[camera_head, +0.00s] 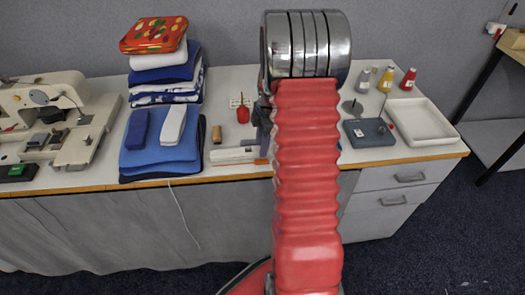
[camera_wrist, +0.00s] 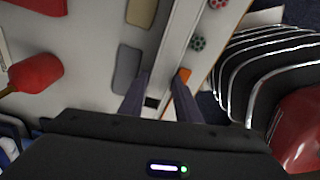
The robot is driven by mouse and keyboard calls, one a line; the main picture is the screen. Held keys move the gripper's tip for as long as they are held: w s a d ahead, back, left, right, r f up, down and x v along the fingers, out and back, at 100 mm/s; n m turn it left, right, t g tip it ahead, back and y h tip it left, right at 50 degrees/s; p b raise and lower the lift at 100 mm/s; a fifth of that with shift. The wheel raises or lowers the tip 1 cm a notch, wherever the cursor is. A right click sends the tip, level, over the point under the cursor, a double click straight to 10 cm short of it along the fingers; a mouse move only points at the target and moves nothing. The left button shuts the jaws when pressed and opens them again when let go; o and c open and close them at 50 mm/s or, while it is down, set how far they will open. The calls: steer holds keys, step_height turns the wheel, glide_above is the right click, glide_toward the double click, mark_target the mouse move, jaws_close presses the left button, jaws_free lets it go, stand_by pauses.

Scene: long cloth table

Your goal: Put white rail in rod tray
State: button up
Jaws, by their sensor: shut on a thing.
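The white rail (camera_head: 233,155) is a long pale bar lying left to right near the table's front edge, left of my arm. Its right end is hidden behind my arm. In the wrist view the rail (camera_wrist: 174,48) runs up and away from between the fingers of my gripper (camera_wrist: 162,100), which is shut on it. Whether the rail is clear of the tabletop cannot be told. In the head view my gripper is mostly hidden behind my red arm. A shallow, empty-looking white tray (camera_head: 428,124), apparently the rod tray, stands at the table's right end.
A blue-grey box (camera_head: 367,132) and several small bottles (camera_head: 387,79) stand near the tray. A red tool (camera_head: 242,113) and a tan spool (camera_head: 216,134) lie behind the rail. Folded cloths (camera_head: 160,150) and a sewing machine (camera_head: 50,125) fill the left. An orange piece (camera_wrist: 184,75) is beside my gripper.

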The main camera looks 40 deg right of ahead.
jaws_close()
step_height(320, 180, up, 10)
stand_by(0.6)
stand_by(0.6)
